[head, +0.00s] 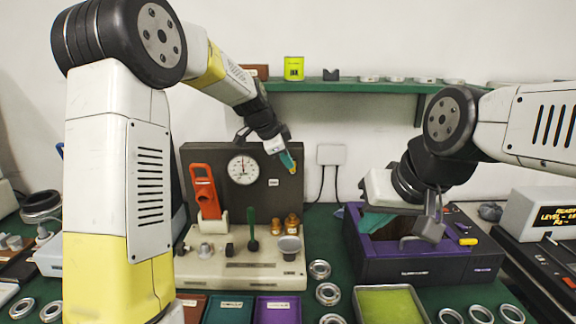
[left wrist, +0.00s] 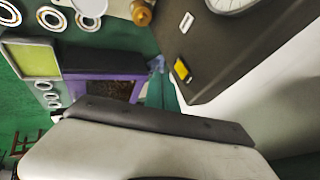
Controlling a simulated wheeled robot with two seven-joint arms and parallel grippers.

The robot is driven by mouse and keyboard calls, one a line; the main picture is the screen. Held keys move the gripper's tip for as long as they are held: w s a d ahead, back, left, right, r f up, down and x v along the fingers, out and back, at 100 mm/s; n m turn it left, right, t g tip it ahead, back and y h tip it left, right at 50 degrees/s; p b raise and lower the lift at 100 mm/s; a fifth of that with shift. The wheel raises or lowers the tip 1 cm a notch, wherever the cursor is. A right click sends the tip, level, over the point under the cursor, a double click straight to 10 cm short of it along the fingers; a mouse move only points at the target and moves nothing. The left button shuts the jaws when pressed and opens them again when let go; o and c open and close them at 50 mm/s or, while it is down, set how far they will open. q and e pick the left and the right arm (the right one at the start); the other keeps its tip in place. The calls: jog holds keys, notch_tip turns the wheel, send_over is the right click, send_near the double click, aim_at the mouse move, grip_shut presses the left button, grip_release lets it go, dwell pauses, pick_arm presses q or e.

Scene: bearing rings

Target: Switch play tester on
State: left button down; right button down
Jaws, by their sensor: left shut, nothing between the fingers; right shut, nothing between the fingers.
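The play tester has a dark upright panel (head: 215,165) with a round dial gauge (head: 242,169) and a cream base (head: 240,268). A small yellow switch sits near the panel's right edge. It shows clearly in the left wrist view (left wrist: 182,70), and in the head view it is mostly hidden by my left gripper. My left gripper (head: 287,160) is shut and empty, its tip at the panel's right edge beside the switch. I cannot tell whether it touches. My right gripper (head: 428,230) is shut and empty over the purple-edged box (head: 425,268).
The base carries an orange lever (head: 205,190), a green-handled lever (head: 253,236) and brass knobs (head: 291,222). Metal rings (head: 327,293) and a yellow-green tray (head: 360,300) lie in front. A shelf (head: 345,87) runs behind. A display unit (head: 540,215) stands at right.

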pick_arm(q)
jog(key=v, duration=0.8)
pick_arm(e)
jog(key=shift+s, duration=0.1)
pick_arm(q)
jog(key=shift+s, duration=0.1)
